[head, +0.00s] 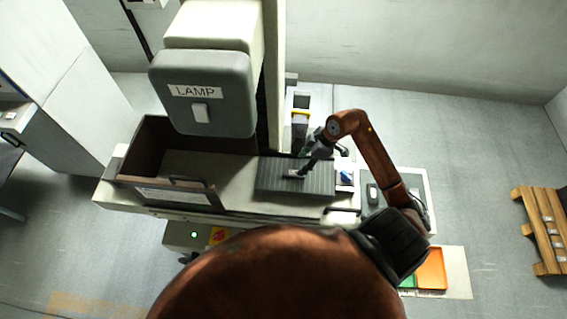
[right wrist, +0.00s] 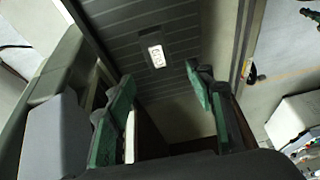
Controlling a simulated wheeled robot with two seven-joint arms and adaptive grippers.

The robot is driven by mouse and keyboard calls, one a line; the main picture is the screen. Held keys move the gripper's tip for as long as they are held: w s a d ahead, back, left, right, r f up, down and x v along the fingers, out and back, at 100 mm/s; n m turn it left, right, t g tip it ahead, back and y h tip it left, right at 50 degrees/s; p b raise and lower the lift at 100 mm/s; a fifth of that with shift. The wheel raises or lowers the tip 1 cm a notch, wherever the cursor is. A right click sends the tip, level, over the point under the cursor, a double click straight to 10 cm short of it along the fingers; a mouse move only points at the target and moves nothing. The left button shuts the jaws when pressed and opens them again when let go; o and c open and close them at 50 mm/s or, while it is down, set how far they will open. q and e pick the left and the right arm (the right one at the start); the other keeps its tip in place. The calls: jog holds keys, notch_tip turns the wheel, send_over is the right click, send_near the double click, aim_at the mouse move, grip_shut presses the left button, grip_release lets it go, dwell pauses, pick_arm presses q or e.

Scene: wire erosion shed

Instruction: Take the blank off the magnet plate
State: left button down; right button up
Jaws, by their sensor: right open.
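The magnet plate (head: 318,183) is a dark grey ribbed slab on the machine's bed; its ribs also show in the right wrist view (right wrist: 205,30). The blank (right wrist: 156,55) is a small pale metal block with darker marks on top, lying on the plate. My left gripper is not in view.
The grey lamp housing (head: 203,95) overhangs the machine, left of the plate. A blue item (head: 346,176) lies right of the plate. A side table (head: 424,180) holds a dark device (head: 374,193). Orange (head: 431,268) and green trays sit lower right.

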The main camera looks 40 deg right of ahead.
aim_at(295, 172)
jog(key=shift+w+f, duration=0.25)
jog(key=shift+w, duration=0.15)
jog(key=shift+f, duration=0.35)
jog(key=shift+s+a+f, duration=0.1)
jog(key=shift+a+f, duration=0.1)
jog(key=shift+f, duration=0.1)
jog(key=p+x, duration=0.1)
jog(key=x, duration=0.2)
jog(key=shift+f, duration=0.15)
notch_tip(295, 172, down, 2)
jog(key=shift+a+p, duration=0.1)
jog(key=shift+p, duration=0.3)
jog(key=shift+f, duration=0.25)
jog(key=shift+c, duration=1)
jog(key=c, duration=1.1)
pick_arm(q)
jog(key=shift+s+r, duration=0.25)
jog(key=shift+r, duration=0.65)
pick_arm(e)
grip_shut()
